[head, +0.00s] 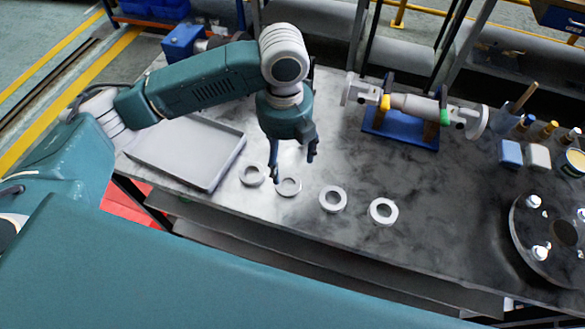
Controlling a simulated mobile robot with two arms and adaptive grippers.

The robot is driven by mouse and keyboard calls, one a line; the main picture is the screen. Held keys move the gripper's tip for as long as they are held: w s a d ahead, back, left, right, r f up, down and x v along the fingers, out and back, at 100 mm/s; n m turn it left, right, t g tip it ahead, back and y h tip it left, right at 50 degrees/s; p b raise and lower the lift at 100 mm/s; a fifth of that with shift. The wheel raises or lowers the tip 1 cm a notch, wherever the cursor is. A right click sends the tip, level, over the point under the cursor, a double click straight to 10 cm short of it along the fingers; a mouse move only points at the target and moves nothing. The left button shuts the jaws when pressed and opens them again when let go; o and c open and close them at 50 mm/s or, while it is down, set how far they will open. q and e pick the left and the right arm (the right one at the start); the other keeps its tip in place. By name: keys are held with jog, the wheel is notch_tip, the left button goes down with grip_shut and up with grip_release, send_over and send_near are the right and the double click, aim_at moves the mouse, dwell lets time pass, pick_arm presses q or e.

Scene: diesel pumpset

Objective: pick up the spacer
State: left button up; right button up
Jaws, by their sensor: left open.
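No single part is clearly marked as the spacer. Several pale metal rings lie flat in a row on the dark table: the leftmost ring (244,178), a second ring (288,195), a third ring (333,209) and the rightmost ring (384,221). A grey shaft with end flanges (410,103) lies across a blue stand (400,129) behind them. My left gripper (292,166) is open, pointing down, with its fingers over the area of the second ring. I cannot tell how high it is. Nothing shows between its fingers. My right gripper is out of view.
A shallow grey tray (165,175) sits at the table's left. Blue and white blocks (511,154) and small bottles stand at the right. A round dark flange (529,252) with pale studs is at the right edge. The table's front edge runs near the rings.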

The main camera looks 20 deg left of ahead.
aim_at(288, 184)
pick_arm(q)
jog(key=f, duration=0.2)
jog(key=s+f, duration=0.1)
jog(key=shift+f, duration=0.35)
jog(key=shift+w+f+p, duration=0.15)
jog(key=shift+f+p, duration=0.2)
jog(key=shift+f, duration=0.25)
jog(key=f, duration=0.2)
jog(key=w+f+p, duration=0.1)
jog(key=f, duration=0.1)
jog(key=shift+f, duration=0.6)
jog(key=shift+c, duration=0.5)
jog(key=c, duration=1.2)
